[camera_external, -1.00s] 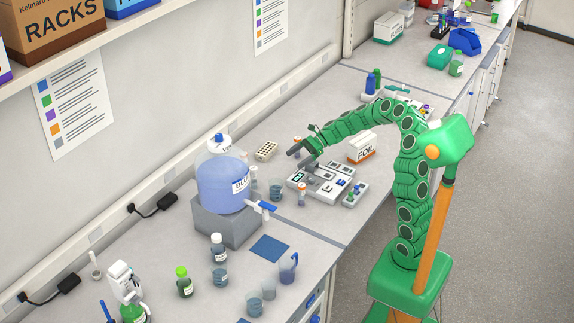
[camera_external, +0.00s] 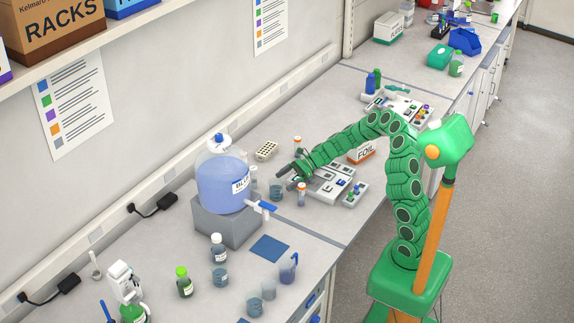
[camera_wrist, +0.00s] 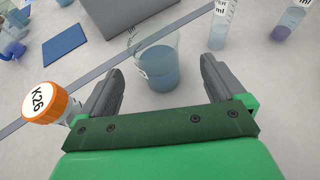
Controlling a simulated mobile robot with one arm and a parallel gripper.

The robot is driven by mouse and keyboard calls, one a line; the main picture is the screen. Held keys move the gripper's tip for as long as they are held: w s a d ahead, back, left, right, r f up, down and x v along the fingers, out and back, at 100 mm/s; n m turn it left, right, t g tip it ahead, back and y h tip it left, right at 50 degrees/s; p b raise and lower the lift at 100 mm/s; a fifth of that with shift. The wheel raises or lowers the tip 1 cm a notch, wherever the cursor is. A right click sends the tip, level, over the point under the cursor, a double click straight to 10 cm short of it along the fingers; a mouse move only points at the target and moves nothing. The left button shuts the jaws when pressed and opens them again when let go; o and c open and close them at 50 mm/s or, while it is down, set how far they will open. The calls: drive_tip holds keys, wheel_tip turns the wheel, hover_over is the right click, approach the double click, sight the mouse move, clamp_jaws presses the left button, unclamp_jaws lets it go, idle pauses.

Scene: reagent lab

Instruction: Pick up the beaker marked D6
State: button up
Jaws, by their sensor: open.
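A clear beaker of blue liquid (camera_wrist: 160,72) stands upright on the bench. It shows in the wrist view between and slightly ahead of my gripper's fingertips (camera_wrist: 162,68). Its label is turned to the left side and I cannot read its mark. In the external view the same small beaker (camera_external: 276,193) stands just below my gripper (camera_external: 284,177), right of the big blue carboy. My gripper is open and empty, with a finger to each side of the beaker and visible gaps. Other small beakers (camera_external: 254,304) stand at the front of the bench; their marks are unreadable.
An orange-capped vial marked K26 (camera_wrist: 45,103) is close by my left finger in the wrist view. A graduated cylinder (camera_wrist: 222,25) and a purple-filled tube (camera_wrist: 288,22) stand beyond the right finger. The carboy's grey block (camera_external: 228,222) and a blue mat (camera_external: 269,248) are near.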

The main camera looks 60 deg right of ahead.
sight(270, 192)
drive_tip(key=shift+s+x, duration=0.2)
drive_tip(key=shift+x, duration=3.05)
drive_tip(key=shift+f, duration=0.1)
drive_tip(key=c, duration=1.2)
